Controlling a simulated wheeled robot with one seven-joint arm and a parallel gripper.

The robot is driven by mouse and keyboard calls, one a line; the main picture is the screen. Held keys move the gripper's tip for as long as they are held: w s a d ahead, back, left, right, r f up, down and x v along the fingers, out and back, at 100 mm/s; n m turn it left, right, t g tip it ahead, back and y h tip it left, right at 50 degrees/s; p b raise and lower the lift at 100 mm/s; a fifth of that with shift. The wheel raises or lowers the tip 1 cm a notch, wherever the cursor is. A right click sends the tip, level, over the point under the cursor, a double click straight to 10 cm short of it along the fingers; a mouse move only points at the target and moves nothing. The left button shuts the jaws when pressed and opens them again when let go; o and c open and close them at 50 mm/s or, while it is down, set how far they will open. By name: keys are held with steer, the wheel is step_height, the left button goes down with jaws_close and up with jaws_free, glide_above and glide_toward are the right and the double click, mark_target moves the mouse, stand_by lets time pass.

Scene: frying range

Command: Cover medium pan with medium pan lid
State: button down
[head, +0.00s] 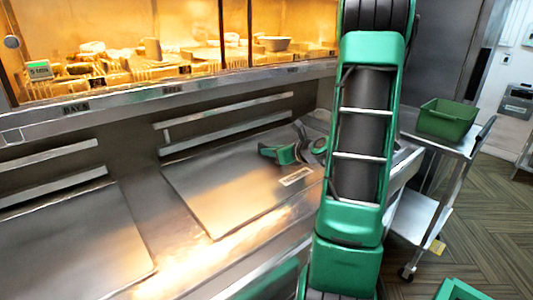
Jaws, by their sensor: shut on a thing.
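A flat metal lid (225,185) with a small label on its right part lies or is held over the fryer counter, in the middle of the head view. I take it as the medium pan lid. My gripper (300,148), green and black, is at the lid's back right edge, partly hidden behind my arm. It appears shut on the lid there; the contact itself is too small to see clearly. I cannot make out the medium pan; whether it is under the lid I cannot tell.
Another flat metal panel (75,245) lies at the left. A lit warming cabinet (170,45) with food stands behind, above a metal ledge (170,92). At the right, a metal cart (436,145) carries a green bin (447,120). Floor right of the cart is open.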

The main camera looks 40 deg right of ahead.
steer(key=shift+s+f, duration=0.1)
steer(key=shift+f, duration=0.25)
steer(key=c, duration=1.6)
jaws_free()
steer(key=shift+f, duration=0.1)
steer(key=shift+c, duration=0.2)
steer(key=shift+o, duration=1)
steer(key=shift+r, duration=0.2)
steer(key=shift+r, duration=3.5)
steer(key=shift+s, duration=0.1)
